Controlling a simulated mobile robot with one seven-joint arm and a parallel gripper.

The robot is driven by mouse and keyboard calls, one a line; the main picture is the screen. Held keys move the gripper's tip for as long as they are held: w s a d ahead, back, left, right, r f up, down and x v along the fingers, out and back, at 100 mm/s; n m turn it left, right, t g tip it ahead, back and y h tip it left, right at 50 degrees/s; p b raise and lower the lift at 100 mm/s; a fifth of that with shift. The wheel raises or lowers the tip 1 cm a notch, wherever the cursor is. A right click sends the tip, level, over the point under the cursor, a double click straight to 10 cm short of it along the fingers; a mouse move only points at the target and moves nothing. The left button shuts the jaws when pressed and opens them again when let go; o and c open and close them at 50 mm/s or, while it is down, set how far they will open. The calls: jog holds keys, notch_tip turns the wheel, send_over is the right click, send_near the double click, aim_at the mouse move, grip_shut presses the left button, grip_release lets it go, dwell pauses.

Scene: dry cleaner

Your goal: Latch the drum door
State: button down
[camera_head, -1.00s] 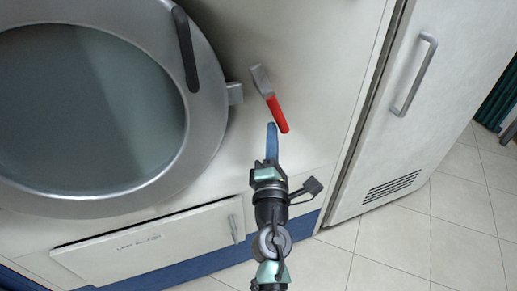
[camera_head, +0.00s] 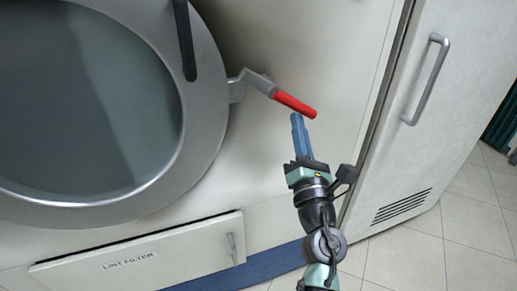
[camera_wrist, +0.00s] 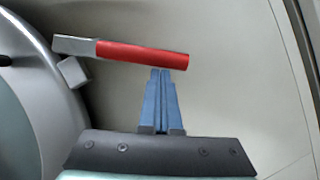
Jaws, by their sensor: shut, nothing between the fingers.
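The round drum door (camera_head: 204,128) with a grey rim and dark glass fills the left of the head view; its rim also shows in the wrist view (camera_wrist: 35,95). A small grey catch block (camera_head: 236,91) sticks out from its right edge. The latch lever has a grey head (camera_head: 256,82) and a red handle (camera_head: 294,103). Its head lies over or against the catch block, and the handle slants down to the right. In the wrist view the red handle (camera_wrist: 140,55) lies nearly level. My gripper (camera_head: 297,118) has blue fingers, shut and empty, with tips just below the handle's free end.
A lint filter panel (camera_head: 150,255) with a small handle is below the door. A white cabinet door (camera_head: 425,120) with a grey pull handle and vent slots stands at the right. The tiled floor at the lower right is clear.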

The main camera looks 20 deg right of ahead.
jog(key=n+y+b, duration=0.1)
jog(key=d+r+n+b, duration=0.1)
jog(key=n, duration=0.1)
jog(key=d+n+t+y+b, duration=0.1)
jog(key=n, duration=0.1)
jog(key=shift+d+r+y, duration=0.15)
jog(key=shift+r+y, duration=0.15)
jog(key=n+y, duration=0.1)
jog(key=r+n+y+b, duration=0.1)
jog(key=n, duration=0.1)
jog(key=shift+d+r, duration=0.15)
jog(key=shift+d, duration=0.25)
jog(key=shift+d+r+n+y+b, duration=0.1)
jog(key=shift+r+n+y+b, duration=0.5)
jog(key=shift+n, duration=0.5)
jog(key=b, duration=0.3)
send_near(315, 112)
jog(key=a+f, duration=0.1)
jog(key=f, duration=0.1)
jog(key=shift+s+a, duration=0.1)
jog(key=shift+s, duration=0.15)
jog(key=shift+r, duration=0.1)
